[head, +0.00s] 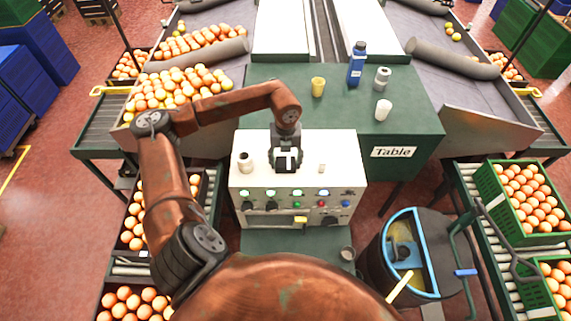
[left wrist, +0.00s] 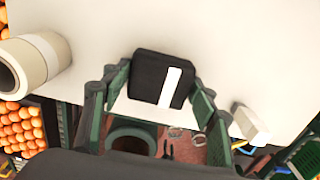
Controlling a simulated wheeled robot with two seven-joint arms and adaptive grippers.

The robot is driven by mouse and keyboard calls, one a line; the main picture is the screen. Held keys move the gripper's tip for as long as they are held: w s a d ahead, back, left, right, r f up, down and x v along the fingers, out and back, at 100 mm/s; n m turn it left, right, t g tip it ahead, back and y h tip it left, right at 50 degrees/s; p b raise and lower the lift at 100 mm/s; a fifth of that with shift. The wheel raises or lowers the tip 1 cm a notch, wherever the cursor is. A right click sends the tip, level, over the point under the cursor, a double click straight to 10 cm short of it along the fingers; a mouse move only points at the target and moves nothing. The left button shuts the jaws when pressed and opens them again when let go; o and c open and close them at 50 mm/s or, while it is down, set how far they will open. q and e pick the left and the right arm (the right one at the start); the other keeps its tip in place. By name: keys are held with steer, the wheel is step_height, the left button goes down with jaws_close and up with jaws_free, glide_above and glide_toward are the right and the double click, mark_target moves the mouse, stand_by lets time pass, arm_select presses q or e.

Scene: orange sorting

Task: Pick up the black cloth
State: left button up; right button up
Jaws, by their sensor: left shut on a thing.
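The black cloth (left wrist: 150,78) shows in the left wrist view as a dark, folded-looking piece with a white stripe. It is between the two green-grey fingers of my left gripper (left wrist: 159,90), which is shut on it. In the head view, my left gripper (head: 286,155) points down over the white top of the control box (head: 340,150), and the dark cloth with white on it shows at its tips. I cannot tell whether the cloth still touches the box top. My right gripper is not in view.
A pale roll (head: 245,162) and a small white block (head: 321,168) flank the gripper on the box. Behind, the green table (head: 345,110) holds a yellow cup (head: 318,86), a blue bottle (head: 356,63) and white containers. A black-and-blue bin (head: 372,265) stands at front right.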

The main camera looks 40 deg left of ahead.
arm_select(q)
steer(key=shift+c, duration=1.2)
steer(key=shift+r, duration=0.15)
steer(key=shift+r, duration=0.65)
steer(key=s+d+r+b, duration=0.2)
steer(key=s+d+r, duration=0.6)
steer(key=d+r, duration=0.3)
steer(key=shift+s+r, duration=0.2)
steer(key=shift+s, duration=0.1)
steer(key=shift+d, duration=0.1)
steer(key=o, duration=0.6)
steer(key=c, duration=0.4)
